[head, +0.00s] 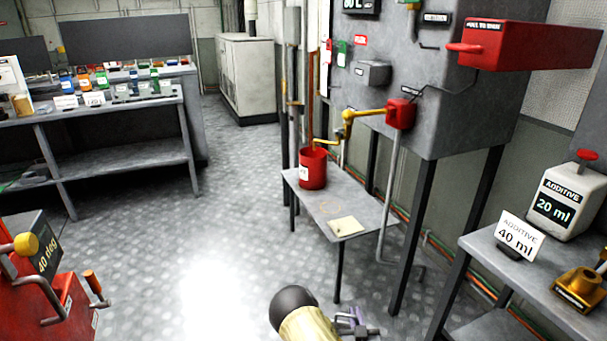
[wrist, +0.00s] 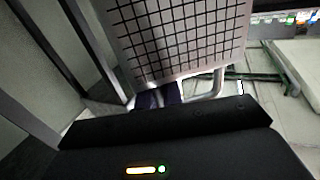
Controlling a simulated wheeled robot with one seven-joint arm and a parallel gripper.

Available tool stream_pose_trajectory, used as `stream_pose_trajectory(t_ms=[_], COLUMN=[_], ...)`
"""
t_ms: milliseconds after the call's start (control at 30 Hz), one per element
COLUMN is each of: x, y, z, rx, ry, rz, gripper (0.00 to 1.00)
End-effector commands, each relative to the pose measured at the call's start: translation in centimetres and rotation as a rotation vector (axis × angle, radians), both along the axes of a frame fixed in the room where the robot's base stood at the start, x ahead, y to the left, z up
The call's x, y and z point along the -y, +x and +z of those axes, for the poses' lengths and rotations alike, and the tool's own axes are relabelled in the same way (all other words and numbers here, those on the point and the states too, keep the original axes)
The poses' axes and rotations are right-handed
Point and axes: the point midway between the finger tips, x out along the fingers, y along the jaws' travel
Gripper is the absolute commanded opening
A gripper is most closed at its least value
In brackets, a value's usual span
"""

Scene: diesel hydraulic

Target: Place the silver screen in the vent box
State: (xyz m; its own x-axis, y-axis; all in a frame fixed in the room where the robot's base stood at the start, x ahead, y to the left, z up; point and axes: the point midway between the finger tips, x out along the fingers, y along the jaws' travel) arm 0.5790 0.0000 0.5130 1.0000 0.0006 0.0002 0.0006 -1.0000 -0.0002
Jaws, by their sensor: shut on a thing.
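The silver screen (wrist: 185,40) is a flat pale plate with a black grid, and it fills the top middle of the wrist view. A light handle-like loop (wrist: 208,88) shows at its lower edge. My gripper (wrist: 158,97) is shut on the screen at this lower edge; the fingertips are mostly hidden behind the dark wrist housing. In the head view my gripper (head: 352,324) shows only partly at the bottom edge, and the screen cannot be made out there. No part in view can be surely told as the vent box.
A grey cabinet (head: 440,110) on legs has a red box (head: 530,45) jutting out. A low table (head: 365,210) bears a red can (head: 312,170). A bench at right bears an additive jug (head: 565,200). A red machine (head: 45,285) is at left. The middle floor is clear.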

Motion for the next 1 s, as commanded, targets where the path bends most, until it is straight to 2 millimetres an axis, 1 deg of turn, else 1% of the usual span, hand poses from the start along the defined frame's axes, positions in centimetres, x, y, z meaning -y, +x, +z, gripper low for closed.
stream_pose_trajectory(t_ms=[33, 1000], x=[0.0, 0.0], y=[0.0, 0.0], z=[2.0, 19.7], rx=[0.001, 0.001], ry=[0.000, 0.000], rz=[0.000, 0.000], gripper=[0.00, 0.00])
